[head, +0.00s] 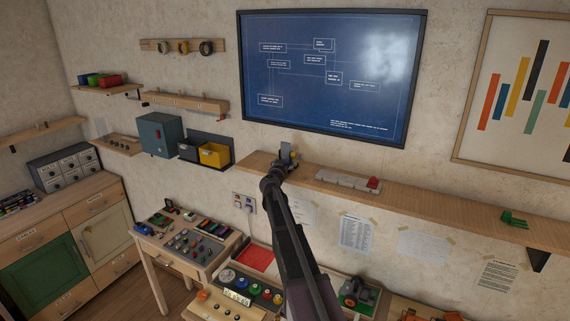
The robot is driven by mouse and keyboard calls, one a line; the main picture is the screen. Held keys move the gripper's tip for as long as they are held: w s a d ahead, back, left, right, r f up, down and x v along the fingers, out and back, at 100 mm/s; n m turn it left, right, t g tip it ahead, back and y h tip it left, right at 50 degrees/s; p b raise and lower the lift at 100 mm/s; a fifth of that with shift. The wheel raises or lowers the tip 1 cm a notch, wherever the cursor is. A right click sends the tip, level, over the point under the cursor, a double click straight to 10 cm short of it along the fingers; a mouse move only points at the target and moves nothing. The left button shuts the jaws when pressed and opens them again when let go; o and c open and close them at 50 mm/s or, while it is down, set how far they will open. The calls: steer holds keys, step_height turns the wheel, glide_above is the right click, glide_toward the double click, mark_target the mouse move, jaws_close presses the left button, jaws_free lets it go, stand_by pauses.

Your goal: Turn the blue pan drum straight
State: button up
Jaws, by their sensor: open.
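My gripper (287,152) is at the far end of my raised arm, in front of the wooden shelf below the blue screen. It is small and seen from behind; its jaws are open and nothing shows clearly between them. A control panel (238,297) with several round coloured knobs or drums in a row lies on the bench at lower centre, left of my arm. A small blue round piece (241,283) in that row may be the blue pan drum. Its turn and markings are too small to read. My gripper is far above and apart from the panel.
The long wooden shelf (430,204) carries a grey strip with a red block (373,183) and a green piece (514,219). A small table (190,245) with many small parts stands left of the panel. A red tray (256,259) lies behind the panel. My arm hides part of the bench.

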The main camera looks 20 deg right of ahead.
steer(key=shift+s+a, duration=0.1)
steer(key=v, duration=1.1)
steer(key=shift+s+a, duration=0.25)
steer(key=shift+s, duration=0.1)
steer(key=s+a+f+g+y+b, duration=0.2)
steer(key=s+f+g+b, duration=0.2)
steer(key=s+f, duration=0.5)
steer(key=s+a+f+g+y+b, duration=0.1)
steer(key=s+a+f+g+b, duration=0.25)
steer(key=s+f, duration=0.55)
steer(key=s+a+f+n+g+y+b, duration=0.6)
steer(key=s+a+f+n+y+b, duration=0.1)
steer(key=s+a+f, duration=0.7)
steer(key=shift+s+a+f+n+y, duration=0.3)
steer(key=shift+f+n+y, duration=0.3)
steer(key=shift+y, duration=0.3)
